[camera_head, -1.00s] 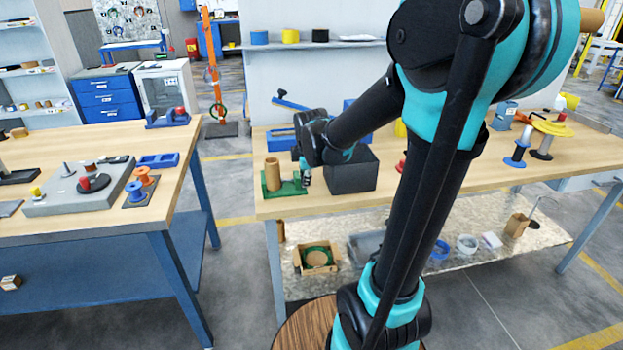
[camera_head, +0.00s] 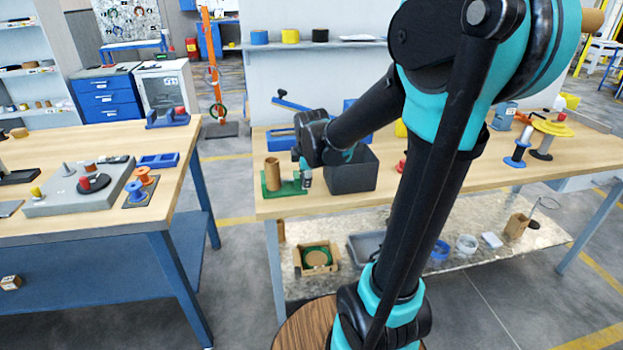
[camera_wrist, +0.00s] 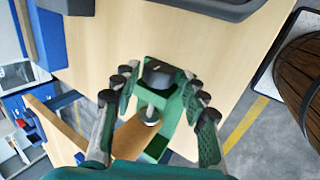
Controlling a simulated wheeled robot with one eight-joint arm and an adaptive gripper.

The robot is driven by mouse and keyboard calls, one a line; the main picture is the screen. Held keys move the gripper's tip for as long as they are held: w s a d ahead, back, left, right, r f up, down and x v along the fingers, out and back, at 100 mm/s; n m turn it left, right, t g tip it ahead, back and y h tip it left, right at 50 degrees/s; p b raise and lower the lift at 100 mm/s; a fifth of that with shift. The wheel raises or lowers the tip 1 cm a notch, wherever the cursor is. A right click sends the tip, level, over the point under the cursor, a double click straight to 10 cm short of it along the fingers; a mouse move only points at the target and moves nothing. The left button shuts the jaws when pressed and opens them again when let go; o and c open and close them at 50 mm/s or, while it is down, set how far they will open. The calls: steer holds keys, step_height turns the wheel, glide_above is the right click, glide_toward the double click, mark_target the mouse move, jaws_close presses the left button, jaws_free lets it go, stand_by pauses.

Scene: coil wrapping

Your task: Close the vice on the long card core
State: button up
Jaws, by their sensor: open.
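The green vice (camera_head: 291,188) sits near the left front corner of the right workbench. The tan long card core (camera_head: 273,175) stands upright at its left end. My gripper (camera_head: 306,182) is low at the vice's right end. In the wrist view, my gripper (camera_wrist: 158,84) is open, its fingers on either side of the green vice (camera_wrist: 150,98) and its dark end block (camera_wrist: 158,74). I cannot tell whether the fingers touch it.
A dark open bin (camera_head: 352,178) stands close to the right of my gripper. Blue items (camera_head: 281,139) lie behind the vice. The left workbench (camera_head: 100,225) is across a gap. The bench's front strip right of the bin is mostly clear.

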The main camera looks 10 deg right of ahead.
steer(key=shift+t, duration=0.4)
steer(key=shift+f, duration=0.1)
steer(key=shift+s+t, duration=0.1)
steer(key=shift+t, duration=0.2)
steer(key=v, duration=0.7)
stand_by(0.4)
